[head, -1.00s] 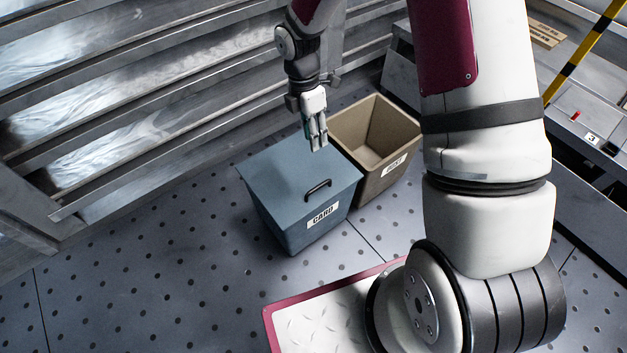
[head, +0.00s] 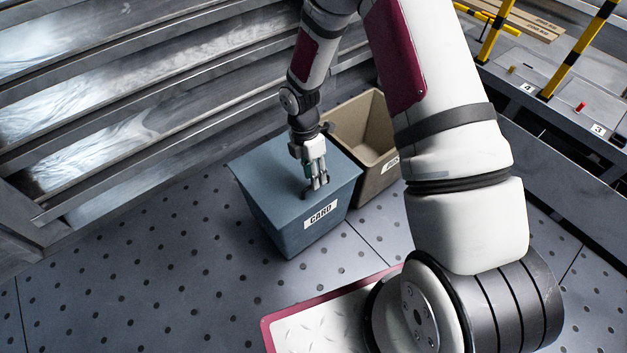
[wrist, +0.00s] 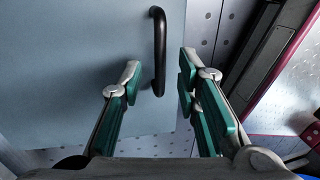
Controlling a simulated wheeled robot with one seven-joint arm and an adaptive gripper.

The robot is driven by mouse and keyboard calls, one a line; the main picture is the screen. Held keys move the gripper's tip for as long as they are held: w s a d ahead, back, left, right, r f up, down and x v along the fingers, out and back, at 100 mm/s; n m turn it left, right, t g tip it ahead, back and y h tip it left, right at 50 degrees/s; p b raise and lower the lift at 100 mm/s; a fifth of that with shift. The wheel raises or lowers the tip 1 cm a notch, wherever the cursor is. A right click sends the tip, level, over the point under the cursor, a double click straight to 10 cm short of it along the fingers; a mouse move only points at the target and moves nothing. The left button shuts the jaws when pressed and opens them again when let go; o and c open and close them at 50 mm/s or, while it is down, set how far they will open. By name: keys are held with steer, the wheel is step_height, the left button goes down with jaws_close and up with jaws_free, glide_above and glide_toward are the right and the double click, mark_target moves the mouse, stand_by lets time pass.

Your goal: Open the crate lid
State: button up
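The blue-grey crate (head: 283,222) labelled CARD stands on the floor with its flat lid (head: 262,172) shut. My gripper (head: 316,184) points down over the lid's front part, at the handle, which it mostly hides in the head view. In the wrist view the black bar handle (wrist: 160,38) stands on the lid (wrist: 75,55). My gripper (wrist: 160,66) is open there, with one finger on each side of the handle's lower end. Gaps show between handle and fingers, and I see no grip on it. The exact height above the lid is hard to tell.
An open tan bin (head: 358,125) stands right behind the crate. Slatted metal shelving (head: 120,110) runs along the left and back. A red-edged plate (head: 315,330) lies in front. Perforated floor (head: 150,270) is clear at front left.

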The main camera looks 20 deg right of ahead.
steer(key=shift+s+f, duration=0.15)
steer(key=shift+f, duration=0.5)
jaws_close()
steer(key=shift+r, duration=0.1)
